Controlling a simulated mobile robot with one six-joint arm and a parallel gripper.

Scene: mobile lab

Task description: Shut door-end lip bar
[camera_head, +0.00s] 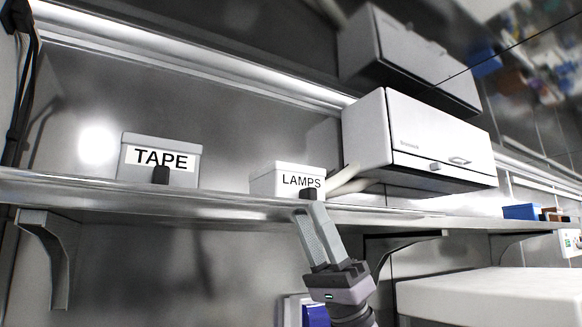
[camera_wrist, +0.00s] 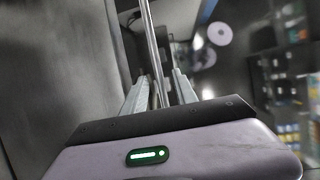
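A long metal bar (camera_head: 90,187) runs along the front edge of the wall shelf. Contact cannot be told. I see nothing held.
The TAPE box (camera_head: 148,180) and LAMPS box (camera_head: 264,182) stand on the shelf. A white cabinet (camera_head: 440,135) is to their right. Shelf brackets (camera_head: 58,262) hang below on the left, and a white surface (camera_head: 490,295) lies at lower right. The space below the shelf on the left is fairly clear.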

